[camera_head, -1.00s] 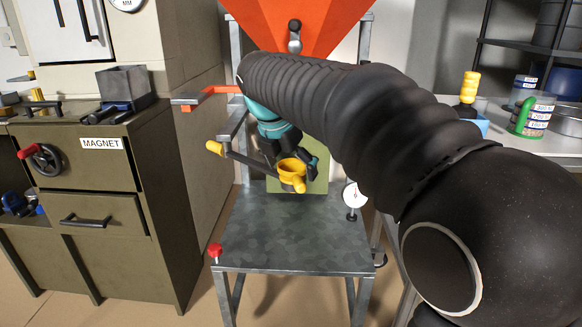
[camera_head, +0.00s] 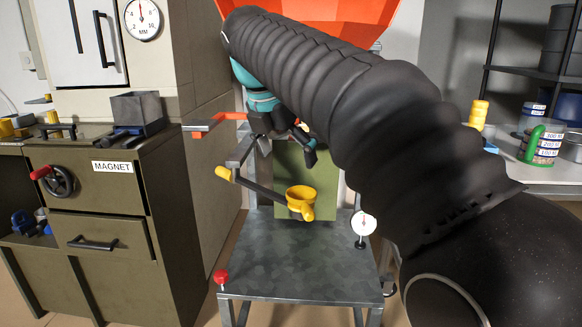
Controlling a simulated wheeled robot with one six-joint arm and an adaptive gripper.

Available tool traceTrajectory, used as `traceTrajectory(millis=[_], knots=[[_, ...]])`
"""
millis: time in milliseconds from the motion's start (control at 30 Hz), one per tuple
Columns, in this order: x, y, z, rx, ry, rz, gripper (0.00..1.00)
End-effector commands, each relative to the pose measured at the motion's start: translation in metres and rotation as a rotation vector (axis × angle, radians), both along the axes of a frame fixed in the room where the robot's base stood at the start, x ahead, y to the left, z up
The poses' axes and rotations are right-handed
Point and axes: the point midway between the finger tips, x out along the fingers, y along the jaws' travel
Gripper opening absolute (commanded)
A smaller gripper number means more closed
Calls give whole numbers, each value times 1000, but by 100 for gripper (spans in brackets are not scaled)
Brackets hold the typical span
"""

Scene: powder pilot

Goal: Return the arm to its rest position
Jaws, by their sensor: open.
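My arm, sleeved in black ribbed covering, reaches from the lower right up across the middle of the head view. Its teal wrist shows below the sleeve. My gripper (camera_head: 300,140) points down and is open, with nothing seen between its fingers. It is above and apart from a yellow cup-shaped part (camera_head: 301,200) on a dark lever with a yellow end knob, over the metal stand (camera_head: 290,255). The arm hides part of the orange hopper (camera_head: 345,18) behind it.
A dial gauge (camera_head: 363,223) and a red knob (camera_head: 221,276) sit at the stand's edges. The olive cabinet labelled MAGNET (camera_head: 100,205) is at left. A side table (camera_head: 550,175) at right holds a jar (camera_head: 542,142) and a yellow-handled item (camera_head: 478,114).

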Motion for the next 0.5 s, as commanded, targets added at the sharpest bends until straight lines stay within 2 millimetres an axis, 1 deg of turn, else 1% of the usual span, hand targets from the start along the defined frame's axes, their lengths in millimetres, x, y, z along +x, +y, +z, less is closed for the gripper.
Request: traceTrajectory(millis=[100, 367, 433, 500], knots=[[-1, 1, 3, 0, 0, 0, 96], [-1, 0, 3, -1, 0, 0, 96], [-2, -1, 3, 4, -3, -10, 96], [-5, -8, 2, 22, -11, -47, 96]])
